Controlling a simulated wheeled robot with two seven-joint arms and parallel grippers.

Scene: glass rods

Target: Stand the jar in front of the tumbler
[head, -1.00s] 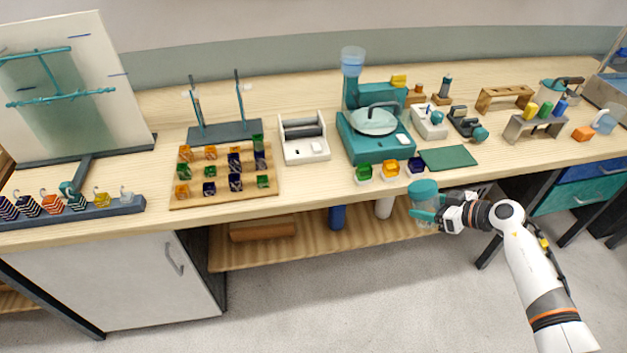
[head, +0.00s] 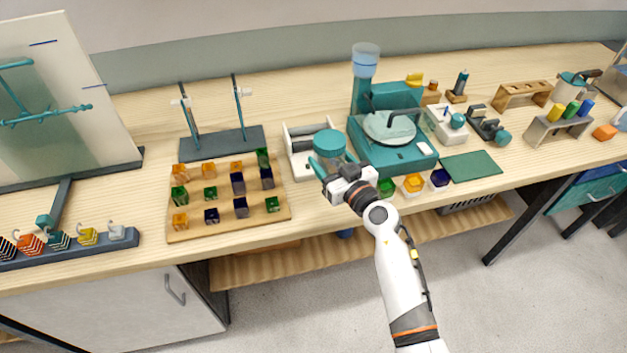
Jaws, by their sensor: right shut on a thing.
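The jar (head: 329,143) has a teal lid and a clear body, and it looks upright. My right gripper (head: 334,169) is shut on the jar's body, which the fingers partly hide. A white machine with dark rollers (head: 300,138), which looks like the tumbler, stands on the bench. The jar overlaps its right front part in the head view. I cannot tell whether the jar touches the bench or hangs above it. My left gripper is not in view.
A wooden board (head: 225,226) with several coloured glass cubes lies to the left. A teal machine (head: 408,158) with a round plate stands close on the right, with small coloured pots (head: 413,183) before it. Bare bench (head: 310,205) shows near the front edge.

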